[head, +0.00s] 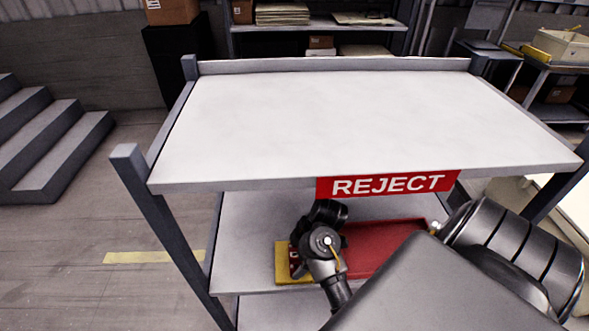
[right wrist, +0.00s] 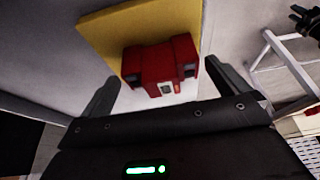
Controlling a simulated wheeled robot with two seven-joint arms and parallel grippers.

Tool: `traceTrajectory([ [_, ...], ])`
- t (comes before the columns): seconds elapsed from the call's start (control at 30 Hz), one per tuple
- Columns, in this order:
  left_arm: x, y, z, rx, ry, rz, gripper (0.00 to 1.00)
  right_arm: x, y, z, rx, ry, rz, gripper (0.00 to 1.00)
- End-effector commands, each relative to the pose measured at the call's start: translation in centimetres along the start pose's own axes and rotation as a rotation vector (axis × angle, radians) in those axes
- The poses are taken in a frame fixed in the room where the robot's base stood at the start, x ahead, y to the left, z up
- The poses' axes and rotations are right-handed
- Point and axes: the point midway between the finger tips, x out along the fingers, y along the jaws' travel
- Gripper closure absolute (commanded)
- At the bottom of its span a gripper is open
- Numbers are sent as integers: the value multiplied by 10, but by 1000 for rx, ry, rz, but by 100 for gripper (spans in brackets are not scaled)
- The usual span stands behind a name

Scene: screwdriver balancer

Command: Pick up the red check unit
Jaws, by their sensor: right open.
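The red check unit (right wrist: 160,66) is a small red block with dark corners and a small light panel on its front. It sits on a yellow pad (right wrist: 105,30) in the right wrist view. My right gripper (right wrist: 162,92) is open, with one finger either side of the unit's near end; I cannot tell whether they touch it. In the head view my right gripper (head: 328,212) is over the lower shelf and hides most of the unit (head: 294,262). A dark jointed shape (right wrist: 304,18) at the right wrist view's top right may be my left gripper; it is too small to tell.
A red tray (head: 385,246) lies on the lower shelf (head: 240,235), right of the yellow pad (head: 283,272). The bare upper shelf (head: 330,120) hangs above, with a red REJECT sign (head: 388,185) on its front edge. A post (head: 165,225) stands at the rack's left.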

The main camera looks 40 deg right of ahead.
Motion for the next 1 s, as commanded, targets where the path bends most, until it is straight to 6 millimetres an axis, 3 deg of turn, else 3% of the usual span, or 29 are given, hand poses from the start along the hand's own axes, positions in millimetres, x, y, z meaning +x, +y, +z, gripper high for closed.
traceTrajectory([
  [0.1,2,0,0,0,0,0,64,11,-1,-1,0,0,-3,0],
  [0.37,2,0,0,0,0,0,64,13,-1,-1,0,-1,-1,0],
  [0.73,2,0,0,0,0,0,64,13,-1,-1,0,-1,-1,46],
  [1.0,0,0,0,0,0,0,64,10,0,-2,-1,0,0,48],
])
